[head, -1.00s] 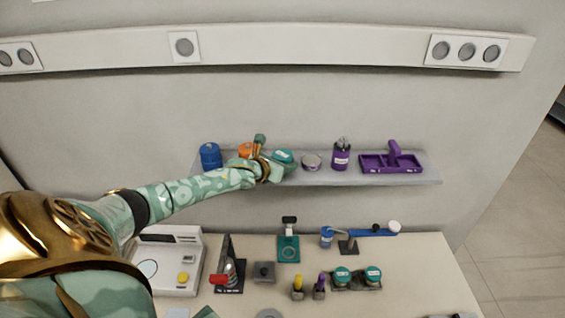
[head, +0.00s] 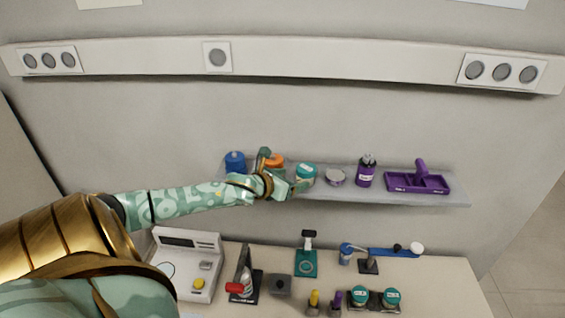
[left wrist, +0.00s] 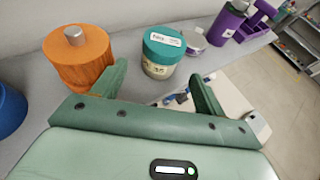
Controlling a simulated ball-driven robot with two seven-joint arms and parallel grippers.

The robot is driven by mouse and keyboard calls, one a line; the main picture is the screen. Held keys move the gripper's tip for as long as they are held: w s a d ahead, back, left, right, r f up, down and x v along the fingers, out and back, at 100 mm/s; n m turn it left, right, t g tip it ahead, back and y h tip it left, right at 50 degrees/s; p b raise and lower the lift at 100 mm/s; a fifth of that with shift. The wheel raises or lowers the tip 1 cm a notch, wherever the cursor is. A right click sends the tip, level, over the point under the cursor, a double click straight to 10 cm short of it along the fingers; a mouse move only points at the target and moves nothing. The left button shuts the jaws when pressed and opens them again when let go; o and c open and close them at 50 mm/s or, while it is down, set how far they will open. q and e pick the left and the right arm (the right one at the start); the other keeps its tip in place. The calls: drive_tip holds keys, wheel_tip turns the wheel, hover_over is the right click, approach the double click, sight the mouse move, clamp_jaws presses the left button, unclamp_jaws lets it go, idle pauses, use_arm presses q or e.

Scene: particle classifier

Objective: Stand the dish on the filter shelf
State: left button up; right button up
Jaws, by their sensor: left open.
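The shelf (head: 385,195) on the wall carries a short round clear container with a teal lid and white label (head: 306,175). It stands upright, and also shows in the left wrist view (left wrist: 161,52). A small flat round dish (head: 335,177) sits just right of it. Which of these two is the task's dish I cannot tell. My left gripper (head: 283,172) is open and empty, over the shelf's front edge. Its fingers are spread, with the teal-lidded container beyond them in the left wrist view, apparently apart from it. My right gripper is not seen.
An orange container (head: 275,162) and a blue one (head: 235,162) stand left on the shelf, close to my left gripper. A purple bottle (head: 366,172) and purple tray (head: 418,182) stand right. Instruments and teal-lidded jars (head: 359,296) crowd the table below.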

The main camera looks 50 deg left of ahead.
use_arm(q)
drive_tip(key=shift+v, duration=2)
